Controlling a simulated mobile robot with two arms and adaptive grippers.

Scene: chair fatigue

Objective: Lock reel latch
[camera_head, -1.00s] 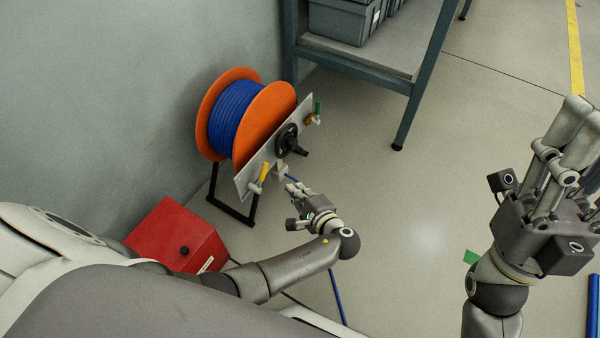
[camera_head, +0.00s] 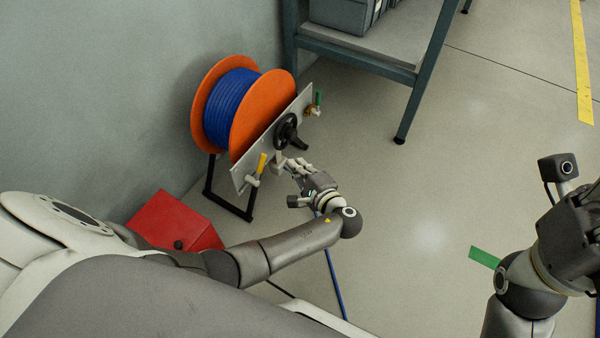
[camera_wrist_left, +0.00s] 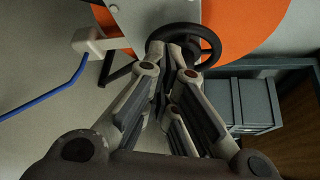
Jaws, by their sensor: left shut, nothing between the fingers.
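The hose reel (camera_head: 262,115) has orange discs, blue hose and a pale front panel (camera_head: 240,178). The panel carries a black handwheel with a crank knob (camera_head: 288,132), a yellow-handled lever (camera_head: 262,162) and a green-handled lever (camera_head: 317,100). I cannot tell which part is the latch. My left gripper (camera_head: 292,163) is shut and empty, just below the handwheel and right of the yellow lever. In the left wrist view its fingertips (camera_wrist_left: 178,48) overlap the handwheel (camera_wrist_left: 207,45); contact is unclear. My right gripper (camera_head: 585,225) is cut off at the right edge, fingers hidden.
A pale block with a blue hose (camera_wrist_left: 90,42) sits left of the fingers in the left wrist view. A red box (camera_head: 175,222) stands on the floor near my left arm. A shelf rack (camera_head: 355,52) stands behind.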

